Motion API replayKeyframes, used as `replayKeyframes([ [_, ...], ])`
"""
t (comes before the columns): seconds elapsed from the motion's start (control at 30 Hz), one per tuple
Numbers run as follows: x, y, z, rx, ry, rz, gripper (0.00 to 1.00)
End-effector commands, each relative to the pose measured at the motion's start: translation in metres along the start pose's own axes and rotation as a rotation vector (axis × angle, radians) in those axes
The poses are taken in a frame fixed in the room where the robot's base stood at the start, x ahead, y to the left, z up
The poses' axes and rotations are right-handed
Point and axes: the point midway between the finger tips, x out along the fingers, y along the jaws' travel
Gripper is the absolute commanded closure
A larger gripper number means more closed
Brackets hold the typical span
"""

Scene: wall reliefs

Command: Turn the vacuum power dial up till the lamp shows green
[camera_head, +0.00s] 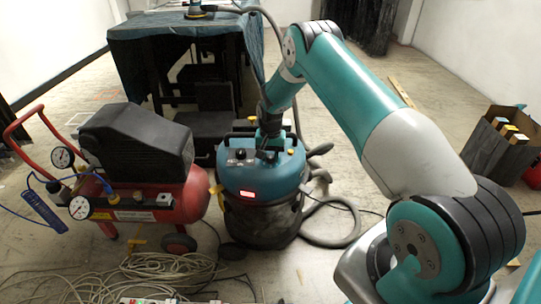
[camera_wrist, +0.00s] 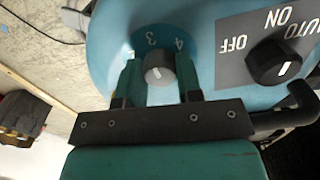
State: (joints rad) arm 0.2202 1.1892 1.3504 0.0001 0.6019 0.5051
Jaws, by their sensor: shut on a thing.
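The vacuum (camera_head: 262,180) is a teal-topped drum standing on the floor in the head view. A lit red lamp (camera_head: 249,195) shows on its front. My gripper (camera_head: 268,152) reaches down onto the vacuum's top. In the wrist view my gripper (camera_wrist: 158,78) is shut on the grey power dial (camera_wrist: 158,68), one finger on each side. The numbers 3 and 4 show on the blue plate just past the dial; the rest of its scale is hidden. A black selector knob (camera_wrist: 274,62) marked OFF, ON and AUTO sits to the right, apart from my fingers.
A red compressor (camera_head: 150,195) with gauges stands close on the left. A draped table (camera_head: 190,40) is behind. The vacuum hose (camera_head: 335,235) curls on the floor to the right, and loose cables (camera_head: 165,275) lie in front. A box (camera_head: 495,150) stands far right.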

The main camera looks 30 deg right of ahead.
Motion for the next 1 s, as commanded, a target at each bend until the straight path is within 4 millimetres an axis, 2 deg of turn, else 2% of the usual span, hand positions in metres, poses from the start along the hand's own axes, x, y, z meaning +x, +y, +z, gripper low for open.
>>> replayKeyframes([
  [0.33, 0.000, 0.000, 0.000, 0.000, -0.001, 0.000, 0.91],
  [0.37, 0.000, 0.000, 0.000, 0.000, -0.001, 0.000, 0.60],
  [0.43, 0.000, 0.000, 0.000, 0.000, -0.001, 0.000, 0.44],
  [0.47, 0.000, 0.000, 0.000, 0.000, -0.001, 0.000, 0.42],
  [0.77, -0.003, 0.000, 0.000, 0.000, 0.000, 0.000, 0.42],
  [0.87, -0.013, -0.001, -0.001, 0.000, 0.002, -0.001, 0.42],
  [1.0, -0.042, -0.001, -0.001, 0.000, 0.003, -0.002, 0.42],
])
